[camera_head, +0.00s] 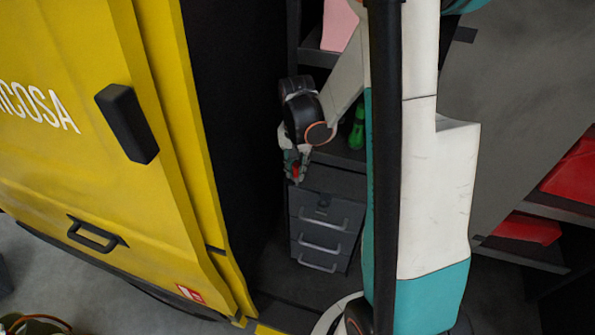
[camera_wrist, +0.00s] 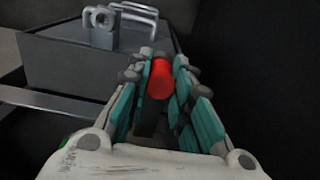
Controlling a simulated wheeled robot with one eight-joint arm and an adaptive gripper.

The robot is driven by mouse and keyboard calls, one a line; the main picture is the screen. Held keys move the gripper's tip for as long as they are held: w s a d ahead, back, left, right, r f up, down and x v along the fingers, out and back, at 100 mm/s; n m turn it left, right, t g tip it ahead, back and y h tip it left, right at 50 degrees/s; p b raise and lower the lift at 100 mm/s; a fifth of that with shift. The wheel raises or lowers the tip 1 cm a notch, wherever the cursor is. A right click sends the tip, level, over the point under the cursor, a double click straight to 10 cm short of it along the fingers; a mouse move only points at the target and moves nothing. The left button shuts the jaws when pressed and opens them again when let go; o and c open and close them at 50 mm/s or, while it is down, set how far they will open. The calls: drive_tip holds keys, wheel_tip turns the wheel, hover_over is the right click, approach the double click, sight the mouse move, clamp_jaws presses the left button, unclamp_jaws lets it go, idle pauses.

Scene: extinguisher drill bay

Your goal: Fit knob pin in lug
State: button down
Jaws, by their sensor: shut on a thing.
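My gripper (camera_wrist: 158,85) is shut on the red knob pin (camera_wrist: 161,76), whose red cylindrical end shows between the teal fingers. Its shaft is not clearly visible. In the head view my gripper (camera_head: 295,168) holds the knob pin (camera_head: 296,172) beside the upper part of the dark drawer unit. The grey lug (camera_wrist: 101,28), a plate with a round hole, stands on the drawer unit (camera_wrist: 60,60), ahead and to the left of the knob pin in the wrist view. The knob pin looks apart from the lug.
The drawer unit has several bar handles (camera_head: 320,247); one handle (camera_wrist: 135,14) shows beside the lug. A green bottle-like object (camera_head: 357,132) stands on the shelf behind my arm. A yellow van door (camera_head: 100,190) is at left. Red items (camera_head: 527,228) lie on shelves at right.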

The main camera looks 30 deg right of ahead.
drive_tip(key=shift+r, duration=0.1)
drive_tip(key=shift+r+p, duration=1.8)
drive_tip(key=shift+r, duration=1.1)
drive_tip(key=shift+r+p, duration=1.05)
drive_tip(key=shift+r, duration=0.95)
